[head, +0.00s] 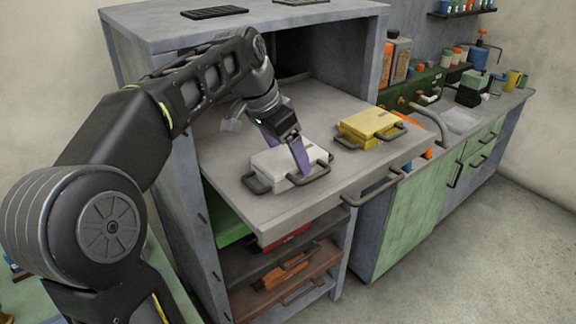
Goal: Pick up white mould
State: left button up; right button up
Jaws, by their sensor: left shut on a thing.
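The white mould (276,166) lies on the pulled-out grey shelf in the middle of the head view. It is a flat block with dark handles at its left and right ends. My left gripper (304,170) comes down from above at its right end. The gripper's purple fingers are shut on the mould's right handle (315,175). The fingers hide part of the mould's right edge. The mould appears to rest on the shelf. My right gripper is not in view.
A yellow mould (369,124) with dark handles lies farther right on the same shelf (225,150). Lower shelves hold green, red and orange moulds (285,271). A counter with a sink, bottles and tins stands at the right. The cabinet top (150,20) overhangs behind my arm.

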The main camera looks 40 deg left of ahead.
pick_arm(q)
jog(key=c, duration=0.8)
jog(key=shift+w+r, duration=0.1)
jog(key=shift+r, duration=0.05)
jog(key=shift+r, duration=0.1)
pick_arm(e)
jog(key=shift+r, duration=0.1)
